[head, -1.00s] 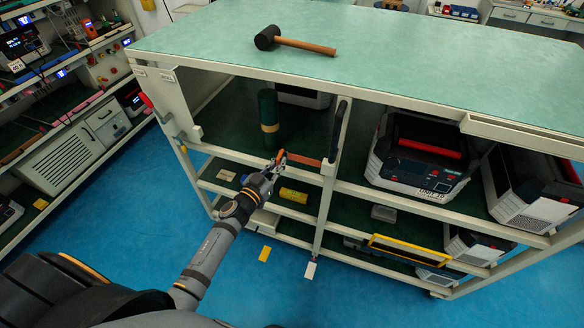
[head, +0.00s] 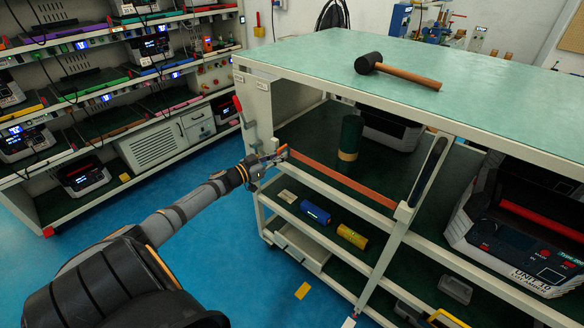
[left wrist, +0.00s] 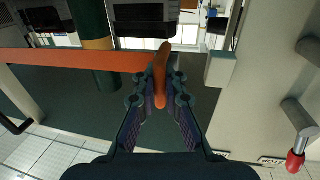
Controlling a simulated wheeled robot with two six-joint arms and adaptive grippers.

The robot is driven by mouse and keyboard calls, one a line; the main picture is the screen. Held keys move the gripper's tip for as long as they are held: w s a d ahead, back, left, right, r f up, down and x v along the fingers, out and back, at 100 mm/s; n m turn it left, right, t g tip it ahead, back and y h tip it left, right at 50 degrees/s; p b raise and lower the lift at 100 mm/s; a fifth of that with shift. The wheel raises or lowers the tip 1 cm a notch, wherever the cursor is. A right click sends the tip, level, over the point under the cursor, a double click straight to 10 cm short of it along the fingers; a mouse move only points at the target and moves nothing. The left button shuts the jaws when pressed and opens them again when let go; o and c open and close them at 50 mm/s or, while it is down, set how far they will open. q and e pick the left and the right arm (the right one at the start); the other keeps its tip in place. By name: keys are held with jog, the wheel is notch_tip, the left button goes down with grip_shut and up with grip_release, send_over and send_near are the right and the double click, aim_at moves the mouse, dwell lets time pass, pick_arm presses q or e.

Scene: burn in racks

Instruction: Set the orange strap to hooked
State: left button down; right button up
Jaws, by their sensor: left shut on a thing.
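The orange strap (head: 342,181) is stretched across the front of the upper shelf bay, from the middle post (head: 404,212) to my left gripper (head: 268,160). My left gripper is shut on the strap's free end, close beside the left corner post (head: 256,108). In the left wrist view, the strap (left wrist: 80,61) comes in from the left and its orange end piece stands between the fingertips (left wrist: 160,85). A pale block (left wrist: 220,69) on the post lies just right of the fingers, apart from them. Whether the end touches any catch cannot be told. My right gripper is out of view.
A dark green cylinder (head: 350,138) with a tan band stands behind the strap. A black mallet (head: 368,64) lies on the bench top. A red-tipped lever (left wrist: 296,161) and grey pegs stick out of the left post. Blue and yellow rolls lie on the shelf below.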

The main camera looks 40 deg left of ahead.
pick_arm(q)
jog(key=shift+s+a+f, duration=0.1)
jog(key=shift+a+f, duration=0.15)
jog(key=shift+a, duration=0.35)
jog(key=c, duration=1.4)
grip_release()
jog(key=shift+s+a+r, duration=0.1)
jog(key=shift+s, duration=0.05)
jog(key=shift+r, duration=0.1)
jog(key=shift+v, duration=5.8)
jog(key=shift+s, duration=0.1)
